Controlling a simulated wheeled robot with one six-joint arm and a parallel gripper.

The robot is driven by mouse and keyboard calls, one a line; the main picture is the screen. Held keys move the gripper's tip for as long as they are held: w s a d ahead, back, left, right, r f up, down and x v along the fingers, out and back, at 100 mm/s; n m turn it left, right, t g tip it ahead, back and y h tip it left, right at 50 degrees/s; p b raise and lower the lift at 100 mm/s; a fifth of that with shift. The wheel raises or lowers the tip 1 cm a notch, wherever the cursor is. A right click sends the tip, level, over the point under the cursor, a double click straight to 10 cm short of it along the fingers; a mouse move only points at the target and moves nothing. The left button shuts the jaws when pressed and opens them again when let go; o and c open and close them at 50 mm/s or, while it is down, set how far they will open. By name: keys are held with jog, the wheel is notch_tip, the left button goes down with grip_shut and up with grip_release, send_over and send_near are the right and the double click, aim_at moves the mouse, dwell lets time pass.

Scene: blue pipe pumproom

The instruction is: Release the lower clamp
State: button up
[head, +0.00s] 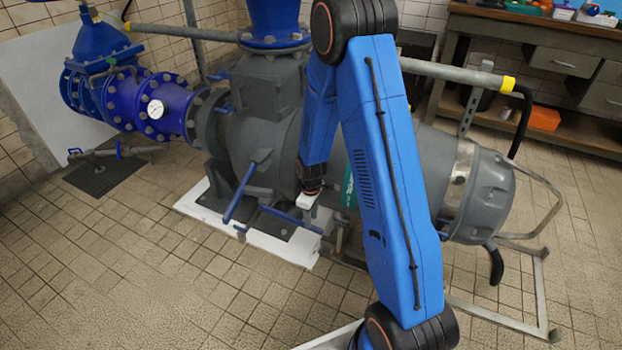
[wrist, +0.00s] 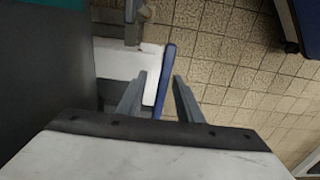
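Two blue lever handles show on the grey pump in the head view. One slants up at the left (head: 240,193); the lower one (head: 290,220) lies nearly level near the white plinth. My gripper (head: 312,213) points down at the right end of the lower handle. In the wrist view, my gripper (wrist: 159,77) has its two grey fingers apart, with a blue handle (wrist: 166,75) showing between them, nearer the right finger. The fingers are not closed on it; I cannot tell its exact depth. The handle's near end and the clamp's pivot are partly hidden.
The grey pump body (head: 262,112) stands close beside my gripper. A white plinth (head: 190,208) lies under it. A tube frame (head: 500,318) is at the right. A workbench (head: 545,30) stands at the back right. The tiled floor in front is clear.

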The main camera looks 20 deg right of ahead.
notch_tip(320, 180, up, 20)
jog(key=s, duration=0.2)
jog(key=shift+m, duration=0.4)
jog(key=shift+s, duration=0.1)
jog(key=shift+c, duration=0.4)
